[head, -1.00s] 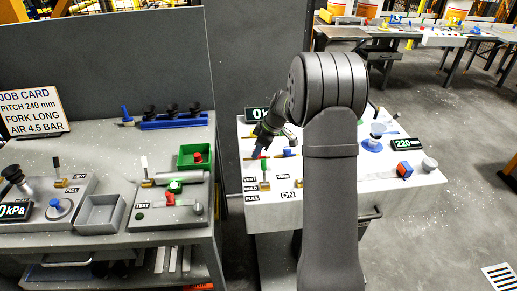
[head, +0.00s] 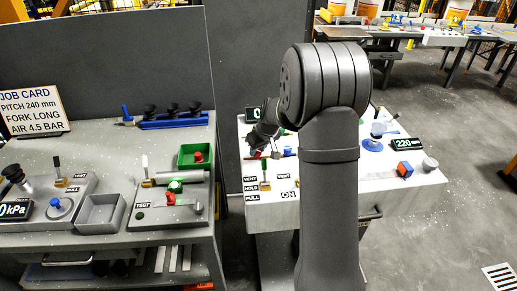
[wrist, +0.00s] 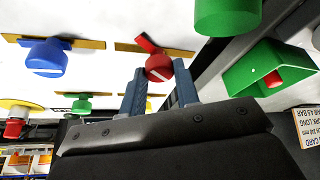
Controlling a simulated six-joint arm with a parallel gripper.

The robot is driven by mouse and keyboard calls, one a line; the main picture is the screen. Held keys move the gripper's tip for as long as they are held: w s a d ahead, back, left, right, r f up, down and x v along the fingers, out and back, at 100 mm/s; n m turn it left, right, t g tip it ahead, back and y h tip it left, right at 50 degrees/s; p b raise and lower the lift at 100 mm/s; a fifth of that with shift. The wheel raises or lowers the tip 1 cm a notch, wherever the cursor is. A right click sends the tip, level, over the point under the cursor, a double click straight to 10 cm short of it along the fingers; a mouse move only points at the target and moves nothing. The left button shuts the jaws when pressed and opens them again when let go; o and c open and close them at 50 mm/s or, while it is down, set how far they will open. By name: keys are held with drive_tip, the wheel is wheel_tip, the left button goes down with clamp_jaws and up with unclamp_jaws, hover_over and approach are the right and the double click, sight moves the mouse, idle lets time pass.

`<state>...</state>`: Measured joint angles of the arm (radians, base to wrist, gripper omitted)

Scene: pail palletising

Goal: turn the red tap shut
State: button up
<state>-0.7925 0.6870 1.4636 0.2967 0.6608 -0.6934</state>
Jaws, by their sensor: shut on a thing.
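The red tap (wrist: 158,67) shows in the wrist view as a round red knob with a white line and a short red handle, set on a brass-coloured pipe. The handle is angled across the pipe. My gripper (wrist: 160,90) has its two blue-grey fingers on either side of the red knob and is shut on it. In the head view my gripper (head: 257,148) is low over the white bench, with a bit of red at its tip. The fingertips and most of the tap are hard to make out there.
A blue tap (wrist: 48,57) and a green tap (wrist: 82,105) sit near the red one. A green bin (wrist: 265,75) holds a red part. In the head view, a green-handled lever (head: 265,171) stands just in front of my gripper.

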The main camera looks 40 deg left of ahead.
drive_tip(key=m+t, duration=0.1)
drive_tip(key=m, duration=0.1)
drive_tip(key=m+h, duration=0.1)
drive_tip(key=m, duration=0.2)
drive_tip(key=shift+s+a+t, duration=0.1)
drive_tip(key=shift+s+t, duration=0.05)
drive_tip(key=shift+t, duration=0.25)
drive_tip(key=m, duration=0.2)
drive_tip(key=m+h, duration=0.1)
drive_tip(key=m, duration=0.1)
drive_tip(key=shift+s+m+t+h, duration=0.1)
drive_tip(key=shift+m+t+h, duration=0.2)
drive_tip(key=shift+m+t, duration=0.1)
drive_tip(key=o, duration=1)
drive_tip(key=shift+c, duration=0.2)
drive_tip(key=v, duration=1.7)
drive_tip(key=shift+s+a+r, duration=0.15)
drive_tip(key=shift+s, duration=0.05)
